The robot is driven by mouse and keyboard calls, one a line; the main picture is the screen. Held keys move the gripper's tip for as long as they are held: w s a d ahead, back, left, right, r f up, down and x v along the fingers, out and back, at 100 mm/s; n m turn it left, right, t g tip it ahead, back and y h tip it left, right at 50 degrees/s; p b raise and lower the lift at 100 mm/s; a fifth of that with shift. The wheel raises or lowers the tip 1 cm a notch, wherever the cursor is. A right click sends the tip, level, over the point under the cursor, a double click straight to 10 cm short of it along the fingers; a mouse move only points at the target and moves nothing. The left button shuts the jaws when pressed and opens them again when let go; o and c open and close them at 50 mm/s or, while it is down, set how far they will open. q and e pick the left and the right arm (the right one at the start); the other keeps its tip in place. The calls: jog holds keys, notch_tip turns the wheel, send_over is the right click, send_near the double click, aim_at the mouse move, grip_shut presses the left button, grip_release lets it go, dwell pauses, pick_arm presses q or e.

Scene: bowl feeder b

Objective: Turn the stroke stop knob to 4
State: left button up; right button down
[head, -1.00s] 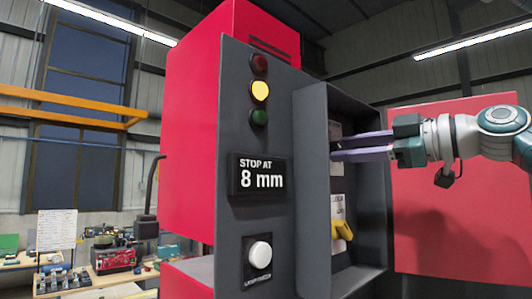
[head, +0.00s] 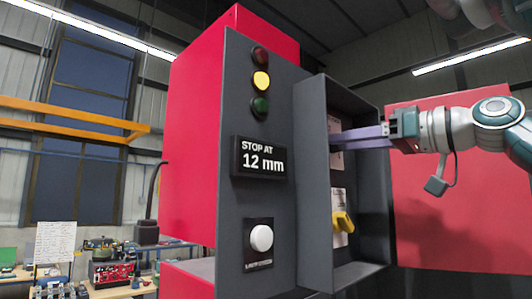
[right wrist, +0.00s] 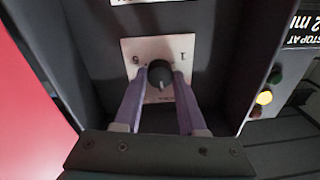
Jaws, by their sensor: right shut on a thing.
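The stroke stop knob (right wrist: 160,73) is a black round knob on a pale plate (right wrist: 130,45) inside the dark recess, seen in the right wrist view. A light pointer mark on it faces down in that picture. The plate's small digits are hard to read, and its lower part is hidden. My right gripper (right wrist: 160,78) is shut on the knob, one purple finger on each side. In the head view my right gripper (head: 336,139) reaches into the recess from the right, and the recess wall hides the knob. The display (head: 260,160) reads "STOP AT 12 mm". My left gripper is not in view.
The recess has a raised dark side wall (head: 312,190). A yellow handle (head: 343,222) sits below my right gripper in it. Left on the panel are a lit yellow lamp (head: 261,81) between dark red and green ones, and a white button (head: 262,238).

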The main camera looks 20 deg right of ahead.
jog(key=m+p, duration=0.1)
jog(key=m, duration=0.6)
jog(key=m+h+p, duration=0.1)
jog(key=m, duration=0.5)
jog(key=shift+a+m+t+p, duration=0.1)
jog(key=shift+m+t+p, duration=0.2)
jog(key=shift+m+p, duration=0.1)
jog(key=shift+c, duration=2.4)
grip_release()
